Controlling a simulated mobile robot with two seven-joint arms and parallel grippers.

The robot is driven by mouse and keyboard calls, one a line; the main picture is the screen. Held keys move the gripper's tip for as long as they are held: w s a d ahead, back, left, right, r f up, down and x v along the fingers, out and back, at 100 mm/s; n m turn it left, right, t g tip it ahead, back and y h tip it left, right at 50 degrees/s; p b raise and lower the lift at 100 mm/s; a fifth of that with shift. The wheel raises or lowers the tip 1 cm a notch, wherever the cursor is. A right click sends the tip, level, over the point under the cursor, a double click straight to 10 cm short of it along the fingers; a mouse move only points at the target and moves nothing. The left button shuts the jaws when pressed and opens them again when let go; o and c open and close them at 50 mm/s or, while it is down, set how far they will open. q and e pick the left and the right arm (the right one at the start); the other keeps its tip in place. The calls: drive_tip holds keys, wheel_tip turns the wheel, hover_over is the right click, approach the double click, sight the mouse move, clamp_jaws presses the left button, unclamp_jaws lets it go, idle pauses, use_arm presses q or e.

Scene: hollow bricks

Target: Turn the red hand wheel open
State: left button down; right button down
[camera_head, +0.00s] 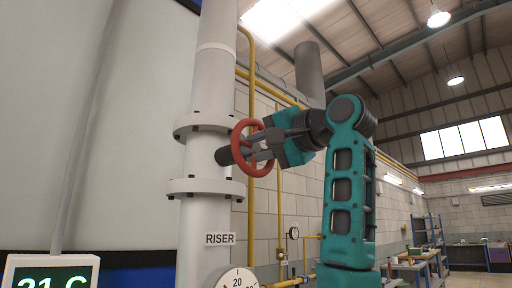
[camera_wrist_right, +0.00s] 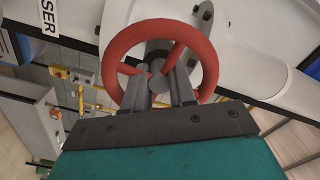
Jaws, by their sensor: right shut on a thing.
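The red hand wheel (camera_head: 240,135) stands upright on its dark stem (camera_head: 224,156), at the right side of the white riser pipe. It fills the upper middle of the right wrist view (camera_wrist_right: 209,65), where its rim and spokes show. My right gripper (camera_head: 258,149) reaches in from the right. Its two grey fingers (camera_wrist_right: 162,84) pass inside the rim and are shut on the wheel near its hub and a spoke. The exact contact is partly hidden by the fingers. My left gripper is not in view.
The white riser pipe (camera_head: 208,90) has bolted flanges (camera_head: 206,188) above and below the wheel. Yellow pipes (camera_head: 251,90) run behind it. A round gauge (camera_head: 237,281) and a temperature display (camera_head: 48,273) stand at the bottom. Shelving and a workbench (camera_head: 415,262) are far right.

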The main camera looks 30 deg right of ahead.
drive_tip(key=n, duration=0.4)
drive_tip(key=shift+f, duration=0.1)
drive_tip(key=n+p, duration=0.1)
drive_tip(key=n, duration=0.1)
drive_tip(key=shift+n, duration=0.3)
drive_tip(key=n, duration=0.3)
drive_tip(key=shift+p, duration=0.35)
drive_tip(key=shift+f+n, duration=0.1)
drive_tip(key=shift+n, duration=1.4)
drive_tip(key=c, duration=1.3)
unclamp_jaws()
drive_tip(key=shift+o, duration=0.5)
